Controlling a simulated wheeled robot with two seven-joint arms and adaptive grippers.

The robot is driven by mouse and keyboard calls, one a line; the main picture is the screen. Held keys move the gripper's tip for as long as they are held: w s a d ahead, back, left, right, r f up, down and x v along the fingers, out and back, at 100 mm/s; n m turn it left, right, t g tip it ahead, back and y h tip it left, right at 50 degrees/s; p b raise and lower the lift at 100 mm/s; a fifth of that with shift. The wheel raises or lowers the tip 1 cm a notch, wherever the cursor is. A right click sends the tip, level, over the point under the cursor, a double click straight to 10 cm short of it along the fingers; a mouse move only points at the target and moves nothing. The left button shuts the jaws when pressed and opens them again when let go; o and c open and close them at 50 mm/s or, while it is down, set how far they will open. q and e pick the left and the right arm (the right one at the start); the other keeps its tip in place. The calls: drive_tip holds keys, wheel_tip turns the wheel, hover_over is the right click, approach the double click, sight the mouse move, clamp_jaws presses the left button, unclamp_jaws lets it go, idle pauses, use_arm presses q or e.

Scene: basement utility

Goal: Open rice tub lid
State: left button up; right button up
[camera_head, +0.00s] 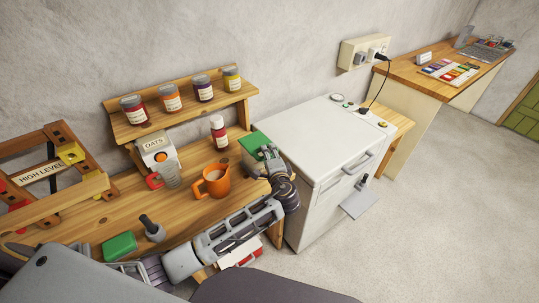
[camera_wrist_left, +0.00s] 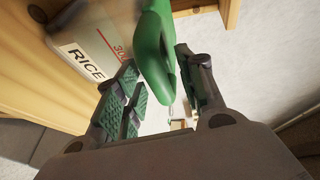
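The rice tub (camera_wrist_left: 97,45) shows in the left wrist view, pale, with a white RICE label and red marks. Its green lid (camera_wrist_left: 158,50) appears to sit on the tub's edge. In the head view the green lid (camera_head: 252,142) is at the right end of the wooden bench, and the tub body is mostly hidden. My left gripper (camera_head: 266,152) is at the lid's right side. In the wrist view its green-padded fingers (camera_wrist_left: 164,88) are apart, with the lid's edge reaching between them and a gap visible. My right gripper is not in view.
A shelf (camera_head: 185,112) with several jars is behind. A white appliance (camera_head: 318,140) stands right. A green block (camera_head: 119,246) lies at the bench front.

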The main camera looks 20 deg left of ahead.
use_arm(q)
clamp_jaws()
idle(0.3)
drive_tip(key=shift+f, duration=0.1)
